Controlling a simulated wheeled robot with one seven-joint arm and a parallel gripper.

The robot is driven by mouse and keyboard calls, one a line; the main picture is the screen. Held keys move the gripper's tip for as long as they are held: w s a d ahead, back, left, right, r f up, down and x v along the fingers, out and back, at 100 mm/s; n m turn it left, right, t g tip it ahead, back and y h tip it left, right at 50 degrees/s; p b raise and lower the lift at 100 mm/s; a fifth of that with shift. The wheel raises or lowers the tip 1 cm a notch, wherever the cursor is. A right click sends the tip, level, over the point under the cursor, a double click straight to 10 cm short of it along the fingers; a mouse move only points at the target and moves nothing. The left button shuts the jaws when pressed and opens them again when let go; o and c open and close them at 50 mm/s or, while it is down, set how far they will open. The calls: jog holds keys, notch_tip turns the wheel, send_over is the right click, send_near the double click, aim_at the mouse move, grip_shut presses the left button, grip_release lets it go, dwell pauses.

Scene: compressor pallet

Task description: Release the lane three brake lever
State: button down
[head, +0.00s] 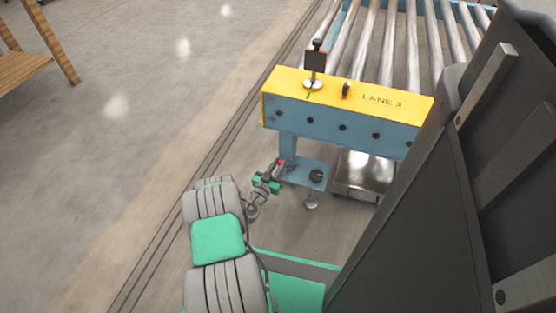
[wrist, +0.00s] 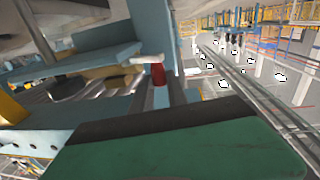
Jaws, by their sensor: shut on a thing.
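The blue conveyor end (head: 343,128) has a yellow top marked LANE 3. Low beside its leg, a small red-ended lever (head: 281,162) shows at the tip of my gripper (head: 273,175). In the wrist view the red grip (wrist: 158,74) stands just beyond the large green and black finger, below a pale bar. My gripper is shut on this lever, left of the blue foot plate. The fingers hide most of the lever, and its exact angle is hard to tell.
A black-topped post (head: 316,60) and a small black knob (head: 346,90) stand on the yellow top. Steel rollers (head: 385,40) run behind. A blue bracket plate (head: 308,175) and a metal box (head: 355,178) are close right of my gripper.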

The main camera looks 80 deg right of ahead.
jog(key=shift+s+a+n+t+p, duration=0.15)
jog(key=shift+s+a+n+t, duration=0.1)
jog(key=shift+n+t, duration=0.5)
jog(key=shift+s+a+n+t+p, duration=0.15)
jog(key=shift+n+t, duration=0.25)
jog(key=shift+t, duration=0.65)
jog(key=shift+s+a+n+t+p, duration=0.1)
jog(key=shift+s+a+n+t, duration=0.15)
jog(key=shift+n+t, duration=0.5)
jog(key=shift+w+a+t, duration=0.1)
jog(key=shift+t, duration=0.15)
jog(key=c, duration=1.3)
grip_release()
